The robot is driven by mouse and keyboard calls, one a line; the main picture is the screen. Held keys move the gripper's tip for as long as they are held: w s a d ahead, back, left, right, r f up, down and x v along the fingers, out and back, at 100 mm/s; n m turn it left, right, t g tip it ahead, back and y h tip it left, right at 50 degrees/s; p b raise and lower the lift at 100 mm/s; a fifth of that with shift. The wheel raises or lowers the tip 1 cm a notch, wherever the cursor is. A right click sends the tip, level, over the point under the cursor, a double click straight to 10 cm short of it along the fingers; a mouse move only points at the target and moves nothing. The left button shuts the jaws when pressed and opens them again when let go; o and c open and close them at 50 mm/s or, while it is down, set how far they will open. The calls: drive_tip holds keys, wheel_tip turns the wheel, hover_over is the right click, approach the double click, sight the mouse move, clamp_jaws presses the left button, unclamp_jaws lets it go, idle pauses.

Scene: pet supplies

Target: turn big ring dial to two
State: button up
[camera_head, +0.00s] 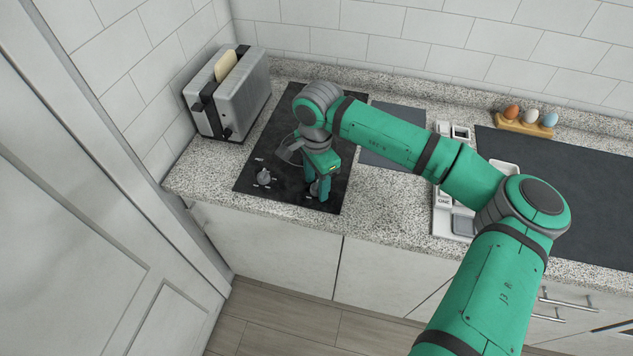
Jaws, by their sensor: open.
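The black cooktop panel (247,181) lies on the speckled counter and bears two dials near its front edge. The left dial (264,178) is a grey knob with small white marks around it, and nothing touches it. The right dial (314,188) is partly hidden by my gripper. My gripper (321,187) points down, open, with its fingers at the right dial. I cannot tell whether the fingers touch it or stand around it. The marks are too small to read, so I cannot tell which dial is the big ring one or where either is set.
A toaster (238,95) with a bread slice stands behind left. To the right are a grey mat (393,150), white containers (441,202), a dark panel (560,185) and a wooden egg holder (523,124). A wall closes the left side.

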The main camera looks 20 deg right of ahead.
drive_tip(key=shift+f, duration=0.15)
drive_tip(key=shift+c, duration=0.6)
drive_tip(key=c, duration=0.9)
drive_tip(key=shift+c, duration=0.2)
